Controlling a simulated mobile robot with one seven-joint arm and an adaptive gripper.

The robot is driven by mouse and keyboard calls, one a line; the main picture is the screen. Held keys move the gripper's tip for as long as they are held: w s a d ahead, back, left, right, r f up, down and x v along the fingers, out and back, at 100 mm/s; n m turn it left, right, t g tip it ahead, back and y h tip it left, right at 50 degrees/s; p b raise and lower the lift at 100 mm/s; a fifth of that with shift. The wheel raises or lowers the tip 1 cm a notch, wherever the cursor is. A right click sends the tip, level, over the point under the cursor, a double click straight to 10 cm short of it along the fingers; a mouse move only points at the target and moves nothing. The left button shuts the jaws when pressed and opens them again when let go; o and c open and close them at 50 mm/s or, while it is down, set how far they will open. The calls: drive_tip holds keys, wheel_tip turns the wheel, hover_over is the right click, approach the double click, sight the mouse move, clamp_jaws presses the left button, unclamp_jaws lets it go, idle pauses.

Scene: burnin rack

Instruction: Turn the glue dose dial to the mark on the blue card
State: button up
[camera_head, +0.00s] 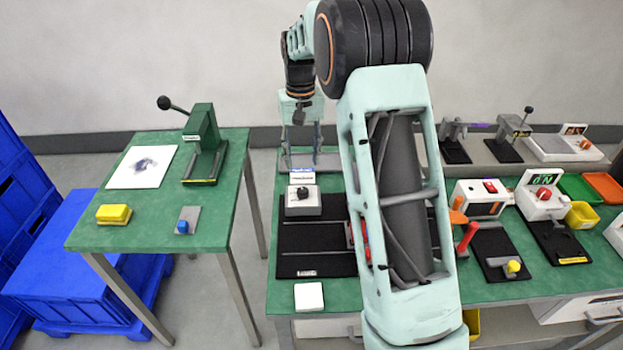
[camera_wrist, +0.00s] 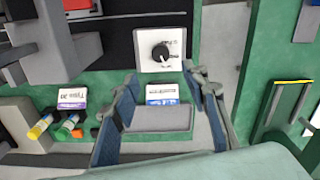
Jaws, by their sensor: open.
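The glue dose dial is a black round knob (camera_head: 303,193) on a white-faced grey box at the back left of the green bench. In the wrist view the knob (camera_wrist: 161,52) shows a pale pointer line toward its lower edge. The card with a blue band (camera_head: 301,177) stands just behind the box; it also shows in the wrist view (camera_wrist: 162,93), its print too small to read. My gripper (camera_head: 300,155) is open and empty, above and behind the dial, apart from it. In the wrist view its fingers (camera_wrist: 162,80) flank the card, with the dial beyond the tips.
A black slotted mat (camera_head: 310,262) lies in front of the dial box, with a white square block (camera_head: 309,296) at the bench edge. Red-handled fixtures (camera_head: 467,237) stand to the right, partly behind my arm. A separate green table (camera_head: 150,225) with a press stands left, across a gap.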

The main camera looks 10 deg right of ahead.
sight(303, 190)
wheel_tip(303, 190, down, 11)
drive_tip(key=shift+s+r, duration=0.1)
idle(0.3)
drive_tip(key=shift+c, duration=0.3)
clamp_jaws()
drive_tip(key=shift+n, duration=0.3)
drive_tip(key=n, duration=0.9)
drive_tip(key=shift+r, duration=0.1)
idle(0.4)
